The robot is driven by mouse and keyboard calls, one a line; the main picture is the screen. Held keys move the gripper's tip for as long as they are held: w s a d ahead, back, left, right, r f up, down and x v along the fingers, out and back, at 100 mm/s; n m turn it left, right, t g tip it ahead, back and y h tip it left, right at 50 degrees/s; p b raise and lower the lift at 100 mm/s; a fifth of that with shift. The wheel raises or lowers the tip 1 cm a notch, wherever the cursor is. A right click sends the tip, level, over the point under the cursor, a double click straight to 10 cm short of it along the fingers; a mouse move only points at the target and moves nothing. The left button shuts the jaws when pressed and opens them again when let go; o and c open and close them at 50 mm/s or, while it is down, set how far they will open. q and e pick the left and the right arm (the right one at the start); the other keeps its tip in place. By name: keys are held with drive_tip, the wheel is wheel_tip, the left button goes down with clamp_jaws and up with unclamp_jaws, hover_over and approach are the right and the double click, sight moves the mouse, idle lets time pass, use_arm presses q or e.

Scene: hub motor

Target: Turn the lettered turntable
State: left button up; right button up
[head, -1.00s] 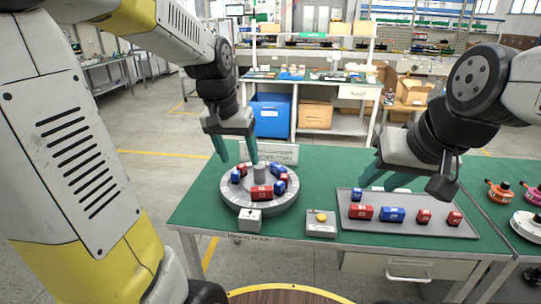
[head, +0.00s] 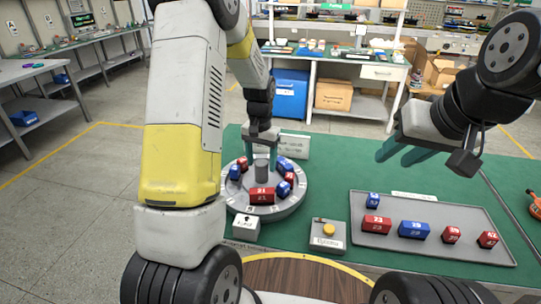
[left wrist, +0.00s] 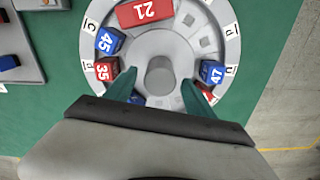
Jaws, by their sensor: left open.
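The round grey turntable (head: 287,206) stands on the green table, with lettered tags around its rim and red and blue numbered blocks on it. A grey post (head: 261,170) rises from its centre. My left gripper (head: 261,155) is open above the turntable, pointing down. In the left wrist view its teal fingers (left wrist: 160,88) lie on either side of the post (left wrist: 160,74), with no clear contact. The red block 21 (left wrist: 146,12) lies ahead of the post there. My right gripper (head: 392,156) is open and empty, raised over the table's right part.
A grey tray (head: 362,248) with several red and blue blocks lies at the right. A box with a yellow button (head: 328,229) and a small white box (head: 246,222) stand near the front edge. A sign (head: 294,146) stands behind the turntable.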

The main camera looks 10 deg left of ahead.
use_arm(q)
drive_tip(key=shift+f, duration=1.2)
clamp_jaws()
